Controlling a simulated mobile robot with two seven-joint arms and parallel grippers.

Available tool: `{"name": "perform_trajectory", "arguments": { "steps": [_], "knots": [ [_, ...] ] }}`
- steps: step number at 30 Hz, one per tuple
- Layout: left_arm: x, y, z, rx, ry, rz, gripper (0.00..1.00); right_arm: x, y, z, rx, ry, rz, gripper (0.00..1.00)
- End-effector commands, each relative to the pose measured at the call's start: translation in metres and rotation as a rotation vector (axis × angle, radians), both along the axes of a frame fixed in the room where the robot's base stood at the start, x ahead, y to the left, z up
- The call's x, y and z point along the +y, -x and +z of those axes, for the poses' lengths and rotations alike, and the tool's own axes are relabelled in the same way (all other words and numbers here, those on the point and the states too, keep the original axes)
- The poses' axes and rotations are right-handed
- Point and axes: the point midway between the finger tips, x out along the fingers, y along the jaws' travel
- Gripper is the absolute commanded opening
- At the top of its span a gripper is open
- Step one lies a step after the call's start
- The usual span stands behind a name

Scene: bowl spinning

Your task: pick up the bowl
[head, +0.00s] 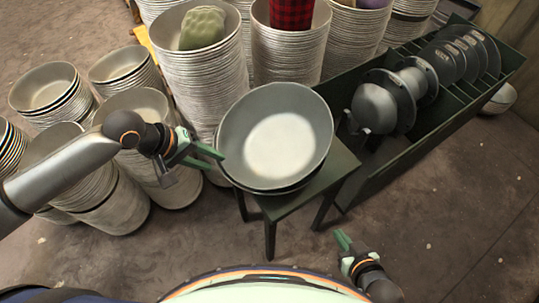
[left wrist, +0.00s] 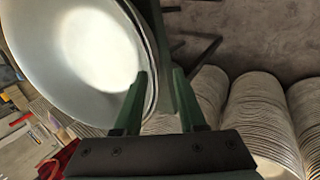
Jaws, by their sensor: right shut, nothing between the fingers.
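A wide grey metal bowl (head: 275,138) sits on a small dark green stool (head: 335,165), with a second rim showing just beneath its own. My left gripper (head: 212,155) is open at the bowl's left edge. In the left wrist view, the bowl (left wrist: 85,50) fills the upper left. There the left gripper's fingers (left wrist: 158,90) appear on either side of the rim, one over the inside and one outside; I cannot tell whether they touch it. My right gripper (head: 342,240) is shut and empty, low in the head view, apart from the stool.
Tall stacks of metal bowls (head: 205,85) stand behind and left of the stool, close to my left arm. A long dark green rack (head: 430,110) with round metal parts stands to the right. Brown floor (head: 460,220) at lower right is clear.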

Motion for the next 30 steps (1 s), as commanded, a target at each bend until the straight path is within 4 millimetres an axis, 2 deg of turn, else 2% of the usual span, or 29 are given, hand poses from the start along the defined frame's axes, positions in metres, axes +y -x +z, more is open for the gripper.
{"name": "perform_trajectory", "arguments": {
  "steps": [14,23,30],
  "knots": [
    [-0.031,-0.013,-0.045,0.002,-0.002,-0.002,0.39,0.001,0.000,-0.006,0.000,-0.001,0.000,0.00],
    [-0.033,-0.014,-0.048,0.000,-0.003,-0.003,0.39,0.001,0.000,-0.006,0.000,-0.001,0.000,0.00],
    [-0.033,-0.014,-0.048,0.000,-0.003,-0.003,0.12,0.001,0.000,-0.006,0.000,-0.001,0.000,0.00]
  ]
}}
